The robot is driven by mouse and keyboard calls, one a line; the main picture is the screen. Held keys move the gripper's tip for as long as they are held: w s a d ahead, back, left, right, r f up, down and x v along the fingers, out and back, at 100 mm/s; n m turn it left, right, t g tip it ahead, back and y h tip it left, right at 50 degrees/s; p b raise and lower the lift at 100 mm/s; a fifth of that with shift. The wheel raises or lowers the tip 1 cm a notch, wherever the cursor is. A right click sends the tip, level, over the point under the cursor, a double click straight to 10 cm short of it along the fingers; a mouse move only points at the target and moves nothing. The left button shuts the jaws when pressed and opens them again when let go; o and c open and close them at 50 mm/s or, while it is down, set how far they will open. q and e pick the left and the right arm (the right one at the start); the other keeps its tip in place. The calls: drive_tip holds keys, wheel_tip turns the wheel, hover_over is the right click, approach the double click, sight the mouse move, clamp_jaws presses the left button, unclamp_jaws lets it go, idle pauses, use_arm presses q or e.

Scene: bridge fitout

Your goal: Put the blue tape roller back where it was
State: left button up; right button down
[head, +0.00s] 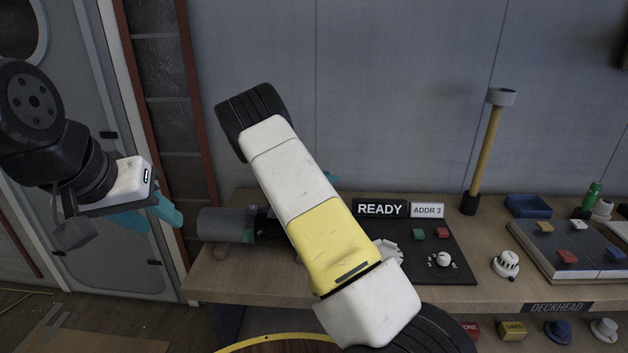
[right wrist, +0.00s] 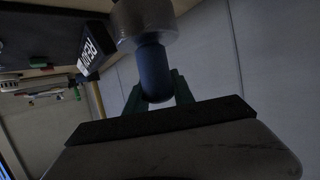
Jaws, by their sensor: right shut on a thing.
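The blue tape roller (right wrist: 153,70) shows in the right wrist view as a blue cylinder with a wider grey, cloudy part (right wrist: 145,18) above it. My right gripper (right wrist: 156,88) is shut on the blue part, with one teal finger on each side. In the head view my right arm hides the roller and nearly all of that gripper; a bit of teal shows beside the arm, left of the READY sign. My left gripper (head: 151,214) is empty and looks open, left of the bench. I cannot tell whether the roller touches anything.
The wooden bench (head: 235,283) runs along the grey wall. A grey cylinder (head: 226,224) lies at its left end. The READY sign (head: 380,209) and a black panel (head: 455,263) stand right of my arm. Farther right are a mallet (head: 487,150), a blue tray (head: 528,205) and a white detector (head: 506,264).

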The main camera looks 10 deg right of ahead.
drive_tip(key=shift+f, duration=1.05)
drive_tip(key=shift+f, duration=0.15)
drive_tip(key=c, duration=1.1)
unclamp_jaws()
